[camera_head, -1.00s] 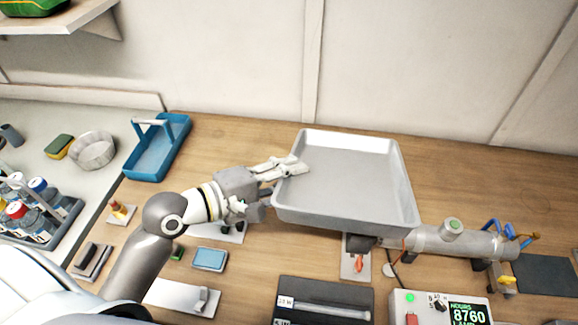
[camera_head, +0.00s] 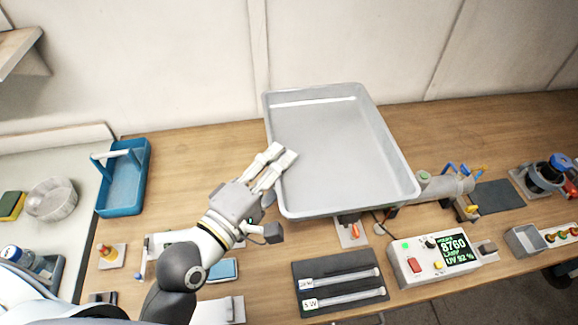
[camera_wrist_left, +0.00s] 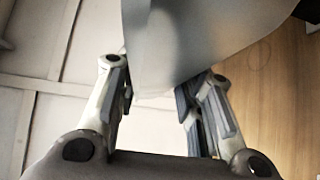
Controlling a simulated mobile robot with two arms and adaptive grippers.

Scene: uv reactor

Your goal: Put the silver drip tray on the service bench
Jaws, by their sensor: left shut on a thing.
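The silver drip tray (camera_head: 335,150) is a shallow grey rectangular pan, held above the wooden service bench (camera_head: 195,165) and hiding part of it. My left gripper (camera_head: 277,165) is shut on the tray's left wall. In the left wrist view the tray wall (camera_wrist_left: 185,50) stands between the two fingers (camera_wrist_left: 155,105). The tray looks a little tilted in the head view. My right gripper is not in view.
A blue carrier (camera_head: 124,180) stands at the bench's left end. Bare wood shows between carrier and tray.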

